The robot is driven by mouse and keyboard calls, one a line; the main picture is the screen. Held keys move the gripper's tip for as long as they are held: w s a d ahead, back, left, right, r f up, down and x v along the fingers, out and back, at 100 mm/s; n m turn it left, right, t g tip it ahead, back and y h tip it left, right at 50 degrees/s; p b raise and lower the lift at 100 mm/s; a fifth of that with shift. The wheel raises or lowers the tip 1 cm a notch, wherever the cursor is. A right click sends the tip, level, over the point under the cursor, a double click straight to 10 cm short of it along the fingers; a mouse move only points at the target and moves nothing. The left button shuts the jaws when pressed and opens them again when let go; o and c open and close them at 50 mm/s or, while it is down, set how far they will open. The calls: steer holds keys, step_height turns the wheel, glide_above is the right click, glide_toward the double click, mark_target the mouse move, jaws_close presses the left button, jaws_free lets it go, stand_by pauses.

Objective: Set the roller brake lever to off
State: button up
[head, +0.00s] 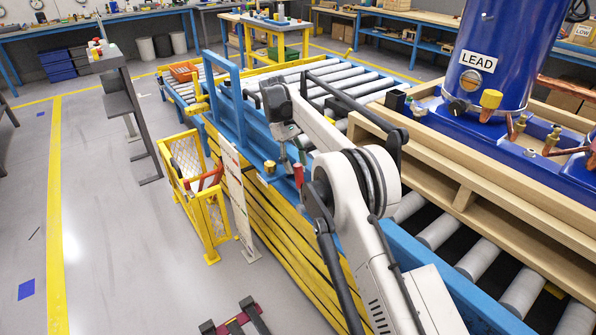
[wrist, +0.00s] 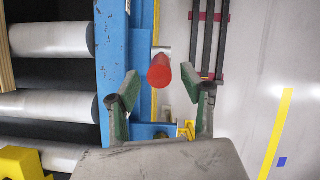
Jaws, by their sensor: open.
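The roller brake lever shows a red, rounded grip (wrist: 160,72) in the wrist view, beside the blue conveyor frame (wrist: 116,60). My gripper (wrist: 167,92) is open, with one green-padded finger on each side of the lever's line. The red grip appears just beyond the fingertips, and I cannot tell whether anything touches it. In the head view the red grip (head: 298,176) shows low beside the conveyor's blue side rail, close to my gripper (head: 284,160). My arm hides part of the area around it. No off marking is readable.
Rollers (wrist: 48,40) lie left of the frame in the wrist view. In the head view, a blue compressor tank (head: 505,50) labelled LEAD stands on a wooden pallet (head: 480,170) at right. A yellow mesh guard (head: 190,165) stands left of the conveyor.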

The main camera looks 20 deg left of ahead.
steer(key=shift+v, duration=2.15)
